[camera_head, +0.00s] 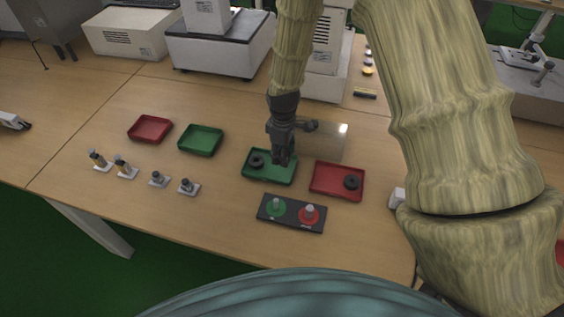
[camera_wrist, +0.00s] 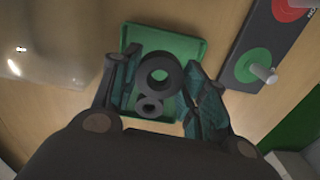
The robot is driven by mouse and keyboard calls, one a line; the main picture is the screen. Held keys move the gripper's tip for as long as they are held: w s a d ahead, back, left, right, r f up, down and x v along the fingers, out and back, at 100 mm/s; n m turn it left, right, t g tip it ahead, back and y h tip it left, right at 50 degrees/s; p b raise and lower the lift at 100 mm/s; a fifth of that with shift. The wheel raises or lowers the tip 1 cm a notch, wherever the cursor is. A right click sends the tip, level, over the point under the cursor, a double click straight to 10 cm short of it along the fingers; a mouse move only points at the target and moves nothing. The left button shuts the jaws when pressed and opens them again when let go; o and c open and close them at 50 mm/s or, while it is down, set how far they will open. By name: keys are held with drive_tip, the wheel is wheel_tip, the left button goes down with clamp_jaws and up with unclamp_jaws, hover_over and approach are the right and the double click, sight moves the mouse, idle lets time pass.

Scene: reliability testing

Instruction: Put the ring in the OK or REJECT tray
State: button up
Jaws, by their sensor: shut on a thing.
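My gripper (camera_head: 282,160) points down over the right part of the near green tray (camera_head: 263,179). In the wrist view it is shut on a dark ring (camera_wrist: 160,91), held above the tray floor. In the head view the fingers hide the held ring. Another dark ring (camera_head: 257,165) lies in the same tray at its left; it shows smaller, below the held ring, in the wrist view (camera_wrist: 141,110). The near red tray (camera_head: 324,183), right of the green one, holds a dark ring (camera_head: 352,187). I cannot read any OK or REJECT label on the trays.
A dark panel (camera_head: 291,215) with a green and a red disc, each with a grey post, lies in front of the near trays. A red tray (camera_head: 150,129) and a green tray (camera_head: 200,140) stand empty at left. Several small fixtures (camera_head: 158,180) stand at the front left.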

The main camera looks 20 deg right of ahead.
sight(283, 170)
drive_tip(key=shift+f+p, duration=0.55)
drive_tip(key=shift+f, duration=2.1)
drive_tip(key=shift+f, duration=0.1)
drive_tip(key=o, duration=0.9)
drive_tip(key=shift+s+r+b, duration=0.1)
drive_tip(key=shift+r+b, duration=1.35)
drive_tip(key=shift+r, duration=4.7)
